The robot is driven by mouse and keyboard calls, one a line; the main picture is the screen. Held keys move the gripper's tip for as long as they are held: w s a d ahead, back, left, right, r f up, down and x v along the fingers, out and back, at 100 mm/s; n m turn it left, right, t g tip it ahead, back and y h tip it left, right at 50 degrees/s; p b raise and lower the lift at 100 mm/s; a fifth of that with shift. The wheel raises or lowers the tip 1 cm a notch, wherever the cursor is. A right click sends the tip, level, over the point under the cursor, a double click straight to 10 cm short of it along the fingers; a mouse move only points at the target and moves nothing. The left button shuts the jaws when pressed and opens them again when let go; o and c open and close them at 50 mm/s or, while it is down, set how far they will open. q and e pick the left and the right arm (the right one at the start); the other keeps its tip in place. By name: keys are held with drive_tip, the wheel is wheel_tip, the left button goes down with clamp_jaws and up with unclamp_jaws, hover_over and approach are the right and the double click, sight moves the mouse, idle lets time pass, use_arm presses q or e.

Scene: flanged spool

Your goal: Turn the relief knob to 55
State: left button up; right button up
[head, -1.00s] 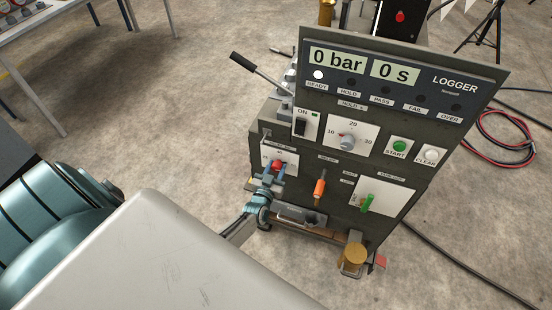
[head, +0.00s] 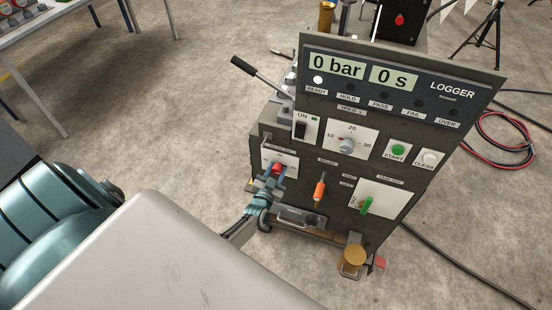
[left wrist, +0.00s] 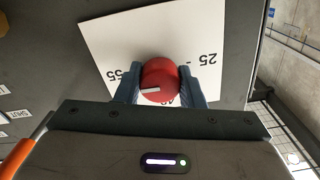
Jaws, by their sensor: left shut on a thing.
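The relief knob is a red round knob (left wrist: 160,80) on a white dial plate (left wrist: 105,35) of the grey console. The left wrist view shows the plate upside down, with 25 on the right, 55 on the left and a partly hidden number below. A white mark on the knob points left and slightly down, toward the 55 side. My left gripper (left wrist: 160,70) is shut on the knob, one finger on each side; the left finger partly covers the 55. In the head view the knob (head: 277,168) shows just beyond the left gripper (head: 273,180). My right gripper is not in view.
The console carries a logger display (head: 395,80) reading 0 bar and 0 s, with the READY lamp lit. A black lever (head: 245,65), an orange handle (head: 319,191), a green handle (head: 366,205) and a brass part (head: 353,256) are nearby. Cables lie on the floor.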

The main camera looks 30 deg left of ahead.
use_arm(q)
drive_tip(key=o, duration=1)
drive_tip(key=b+v, duration=0.1)
drive_tip(key=v, duration=1)
drive_tip(key=shift+w+a+f, duration=0.1)
drive_tip(key=shift+f, duration=0.05)
drive_tip(key=s+d+f+g+h+b, duration=0.1)
drive_tip(key=s+f+g, duration=0.1)
drive_tip(key=s+f, duration=0.45)
drive_tip(key=s+d+f+g+h+b, duration=0.1)
drive_tip(key=s+f+g, duration=0.2)
drive_tip(key=f, duration=0.6)
drive_tip(key=s+d+f+g+h, duration=0.1)
drive_tip(key=s+f+g, duration=0.1)
drive_tip(key=s+f, duration=0.45)
drive_tip(key=s+f+g, duration=0.3)
drive_tip(key=s+f, duration=0.2)
drive_tip(key=s, duration=0.3)
drive_tip(key=s+f+g+b, duration=0.1)
drive_tip(key=s+f+g, duration=0.2)
drive_tip(key=s+f, duration=0.2)
drive_tip(key=s+f+g+b, duration=0.1)
drive_tip(key=s+f+g, duration=0.2)
drive_tip(key=s, duration=0.8)
wheel_tip(320, 180, down, 2)
drive_tip(key=shift+s+f+h, duration=0.15)
drive_tip(key=shift+f+h, duration=0.05)
drive_tip(key=shift+h, duration=0.1)
